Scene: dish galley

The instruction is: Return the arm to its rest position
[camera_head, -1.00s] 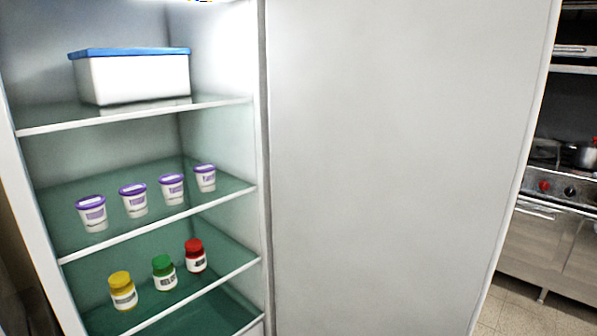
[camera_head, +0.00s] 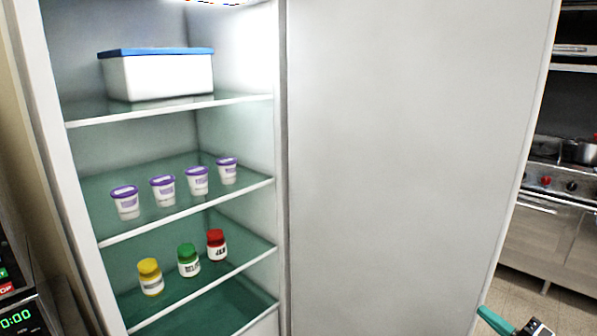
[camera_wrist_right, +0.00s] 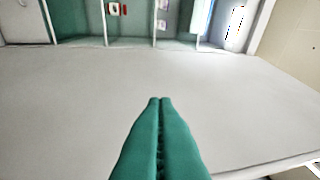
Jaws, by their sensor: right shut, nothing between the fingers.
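My right gripper (camera_head: 484,312) shows at the bottom right of the head view, in front of the open fridge door's lower edge. In the right wrist view its two green fingers (camera_wrist_right: 160,102) are pressed together with nothing between them. They point along the pale inner face of the door (camera_wrist_right: 90,100). My left gripper is in neither view.
The open fridge door (camera_head: 410,150) fills the middle. The fridge holds a blue-lidded box (camera_head: 160,76), several purple-lidded cups (camera_head: 163,190) and three jars (camera_head: 188,260). A stove (camera_head: 560,182) stands at the right. An appliance with a lit display (camera_head: 18,318) is at the left.

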